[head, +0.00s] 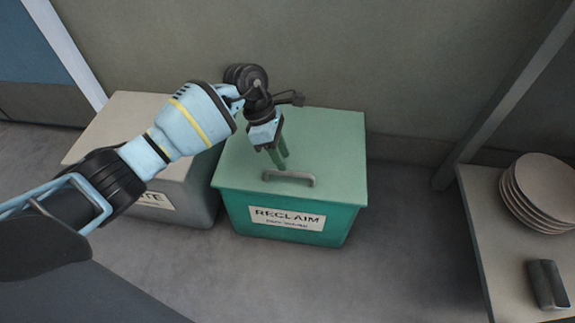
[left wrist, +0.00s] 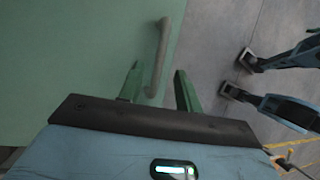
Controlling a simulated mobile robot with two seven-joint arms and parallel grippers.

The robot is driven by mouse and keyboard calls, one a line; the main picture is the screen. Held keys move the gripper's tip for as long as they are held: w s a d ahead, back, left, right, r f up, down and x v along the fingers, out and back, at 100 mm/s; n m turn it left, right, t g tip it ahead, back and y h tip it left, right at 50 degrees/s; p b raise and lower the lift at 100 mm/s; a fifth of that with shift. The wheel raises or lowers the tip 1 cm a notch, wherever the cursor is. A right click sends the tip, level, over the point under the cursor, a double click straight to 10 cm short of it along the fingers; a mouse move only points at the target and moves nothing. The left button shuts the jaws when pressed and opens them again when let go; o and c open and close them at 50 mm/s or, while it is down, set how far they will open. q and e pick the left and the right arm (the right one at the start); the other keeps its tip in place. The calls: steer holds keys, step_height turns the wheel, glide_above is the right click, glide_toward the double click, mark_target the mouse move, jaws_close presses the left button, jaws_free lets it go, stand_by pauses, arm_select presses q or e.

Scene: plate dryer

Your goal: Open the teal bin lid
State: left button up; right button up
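The teal bin (head: 292,215) stands on the floor with its lid (head: 335,150) closed and a "RECLAIM" label on its front. A grey bar handle (head: 290,178) lies along the lid's front part. My left gripper (head: 281,164) points down over the lid just behind the handle. In the left wrist view its two green fingers are apart, with the handle (left wrist: 160,58) running between or just beyond their tips (left wrist: 157,80). I cannot tell whether a finger touches the handle. My right gripper is not in view.
A grey bin (head: 185,190) with a pale lid stands close on the left. At right, a table (head: 482,225) holds a stack of plates (head: 540,190) and a dark grey object (head: 547,284). A wall is behind the bins; the floor in front is clear.

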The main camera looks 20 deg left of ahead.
arm_select(q)
steer(key=shift+b+x, duration=0.5)
steer(key=shift+x, duration=1.4)
steer(key=shift+c, duration=0.4)
jaws_close()
